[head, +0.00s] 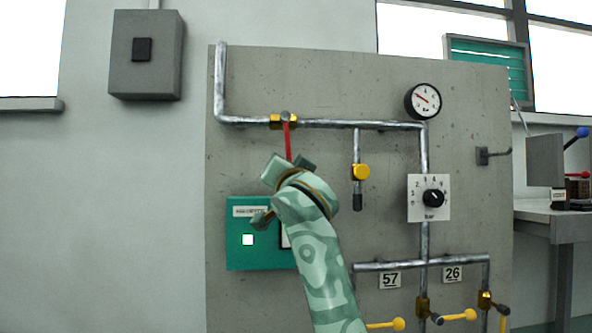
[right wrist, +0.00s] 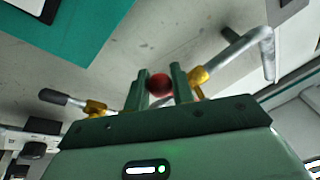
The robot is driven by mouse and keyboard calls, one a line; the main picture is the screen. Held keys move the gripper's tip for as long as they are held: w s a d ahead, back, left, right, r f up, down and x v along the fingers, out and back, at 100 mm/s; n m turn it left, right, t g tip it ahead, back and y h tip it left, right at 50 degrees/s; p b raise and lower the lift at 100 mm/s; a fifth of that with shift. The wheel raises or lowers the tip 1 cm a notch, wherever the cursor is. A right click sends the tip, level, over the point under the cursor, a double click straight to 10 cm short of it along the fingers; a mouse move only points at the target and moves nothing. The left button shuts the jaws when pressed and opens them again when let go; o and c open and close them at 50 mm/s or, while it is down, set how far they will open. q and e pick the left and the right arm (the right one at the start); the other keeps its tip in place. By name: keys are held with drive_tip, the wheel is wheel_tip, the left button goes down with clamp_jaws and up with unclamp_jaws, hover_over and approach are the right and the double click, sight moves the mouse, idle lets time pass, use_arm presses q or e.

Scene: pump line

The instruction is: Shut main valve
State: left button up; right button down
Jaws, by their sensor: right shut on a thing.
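The main valve has a brass body (head: 284,121) on the upper horizontal pipe at the panel's left. Its red lever (head: 288,142) points almost straight down, across the pipe. My right gripper (head: 288,166) is shut on the lever's lower end and hides it in the head view. In the right wrist view, the lever's round red end (right wrist: 160,85) sits between the two green fingers, with the brass body (right wrist: 199,77) just behind. My left gripper is not in view.
A gauge (head: 423,100), a dial plate (head: 428,213) and yellow-handled lower valves (head: 463,315) are further right.

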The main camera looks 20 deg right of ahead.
drive_tip(key=shift+w+a+m, duration=0.1)
drive_tip(key=shift+a+m, duration=0.35)
drive_tip(key=shift+m, duration=0.05)
drive_tip(key=shift+r, duration=0.1)
drive_tip(key=c, duration=1.2)
unclamp_jaws()
drive_tip(key=shift+a, duration=0.1)
drive_tip(key=shift+s, duration=0.2)
drive_tip(key=b+v, duration=0.3)
drive_tip(key=v, duration=1.3)
drive_tip(key=shift+b, duration=0.35)
